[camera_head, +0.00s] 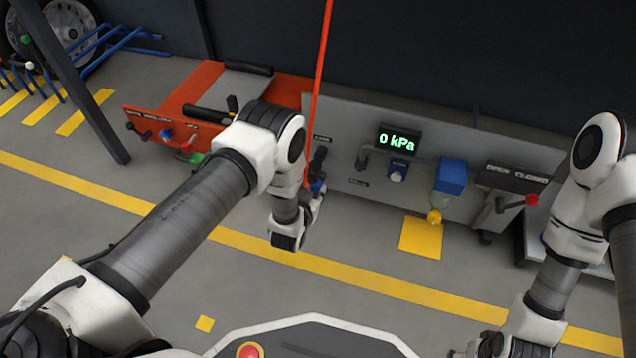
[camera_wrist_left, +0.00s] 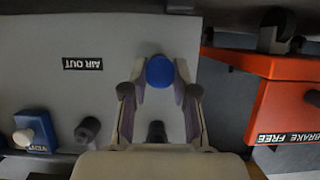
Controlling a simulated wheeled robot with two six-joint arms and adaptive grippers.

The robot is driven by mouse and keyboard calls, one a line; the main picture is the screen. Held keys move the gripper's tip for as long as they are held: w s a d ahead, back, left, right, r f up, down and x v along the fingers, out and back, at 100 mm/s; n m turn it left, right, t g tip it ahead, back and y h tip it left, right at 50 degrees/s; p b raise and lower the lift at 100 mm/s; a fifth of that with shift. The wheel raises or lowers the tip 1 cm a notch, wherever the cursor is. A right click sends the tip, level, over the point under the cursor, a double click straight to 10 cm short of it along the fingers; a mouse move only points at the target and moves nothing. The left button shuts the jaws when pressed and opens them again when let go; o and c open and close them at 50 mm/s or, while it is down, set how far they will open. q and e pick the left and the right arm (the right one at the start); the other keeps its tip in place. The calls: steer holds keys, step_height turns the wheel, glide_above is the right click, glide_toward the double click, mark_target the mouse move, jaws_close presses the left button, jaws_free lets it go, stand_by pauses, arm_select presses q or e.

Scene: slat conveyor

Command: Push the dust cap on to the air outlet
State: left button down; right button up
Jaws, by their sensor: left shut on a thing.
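My left gripper (camera_head: 316,198) is in front of the grey panel (camera_head: 338,200). In the left wrist view its fingers (camera_wrist_left: 160,82) are shut on the round blue dust cap (camera_wrist_left: 160,71). The cap shows only as a small blue patch in the head view (camera_head: 317,187). A label reading AIR OUT (camera_wrist_left: 83,63) appears upside down in the wrist view. A dark fitting (camera_wrist_left: 87,130) lines up with it, also visible in the head view (camera_head: 362,160). Another dark fitting (camera_wrist_left: 157,131) shows between the fingers. The cap appears apart from both fittings. My right gripper (camera_head: 490,345) is at the bottom edge, its fingertips unclear.
A display (camera_head: 397,140) reads 0 kPa. A blue valve box with a pale knob (camera_head: 397,175), a blue unit (camera_head: 451,178) and a red-tipped lever (camera_head: 530,200) lie to the right. An orange brake unit (camera_head: 195,95) is left. A red line (camera_head: 318,80) hangs near my left gripper.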

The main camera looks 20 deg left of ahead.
arm_select(q)
steer(key=shift+s+a+p, duration=0.1)
steer(key=shift+s+p, duration=1.4)
steer(key=shift+s, duration=1)
arm_select(e)
steer(key=shift+r, duration=1.55)
